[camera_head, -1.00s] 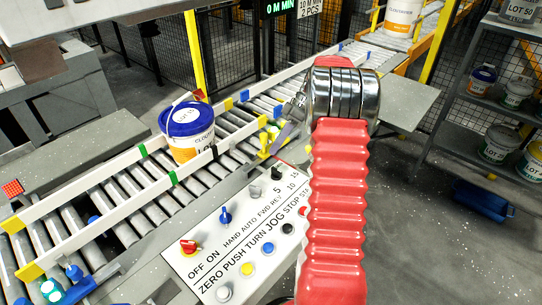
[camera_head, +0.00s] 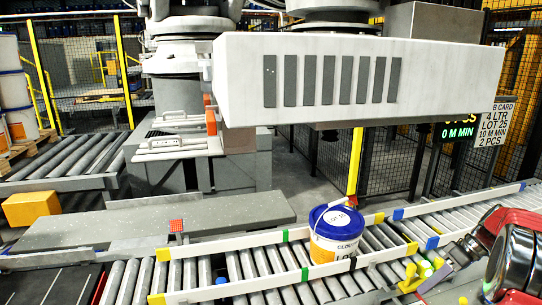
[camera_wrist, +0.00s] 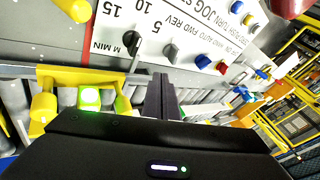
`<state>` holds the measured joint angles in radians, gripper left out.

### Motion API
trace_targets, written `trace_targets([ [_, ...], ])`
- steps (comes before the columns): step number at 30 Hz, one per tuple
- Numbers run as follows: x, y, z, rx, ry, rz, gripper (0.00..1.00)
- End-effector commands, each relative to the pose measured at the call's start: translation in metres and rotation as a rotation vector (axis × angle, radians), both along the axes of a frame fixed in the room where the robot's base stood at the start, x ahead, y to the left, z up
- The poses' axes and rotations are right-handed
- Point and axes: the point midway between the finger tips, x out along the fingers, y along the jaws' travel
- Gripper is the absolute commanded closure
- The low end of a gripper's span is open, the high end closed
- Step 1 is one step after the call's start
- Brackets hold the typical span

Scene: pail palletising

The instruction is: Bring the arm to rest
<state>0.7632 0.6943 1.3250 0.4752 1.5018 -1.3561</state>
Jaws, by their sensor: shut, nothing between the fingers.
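My gripper (camera_head: 428,284) is at the lower right of the head view, over the near side of the roller conveyor (camera_head: 270,288). My red arm and its chrome joint run off the right edge. In the wrist view the dark fingers of my gripper (camera_wrist: 162,97) are together and empty, in front of the control panel (camera_wrist: 190,40). A white pail with a blue lid (camera_head: 336,233) stands upright on the conveyor, to the left of my gripper and apart from it.
Yellow brackets and a lit green button (camera_wrist: 89,97) are close to the fingers. A large white slotted housing (camera_head: 360,75) hangs over the far side. A lot sign (camera_head: 494,124) and a mesh fence stand behind. Stacked pails (camera_head: 14,90) stand at far left.

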Motion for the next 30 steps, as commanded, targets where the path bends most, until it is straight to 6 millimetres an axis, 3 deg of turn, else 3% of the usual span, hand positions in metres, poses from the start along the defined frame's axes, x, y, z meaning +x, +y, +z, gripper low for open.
trace_targets([
  [4, -0.014, 0.001, -0.026, -0.018, 0.13, -0.152, 1.0],
  [10, -0.036, 0.013, -0.031, -0.083, 0.264, -0.345, 1.0],
  [18, -0.059, 0.053, -0.01, -0.202, 0.353, -0.536, 1.0],
  [30, -0.091, 0.117, 0.029, -0.341, 0.339, -0.705, 1.0],
])
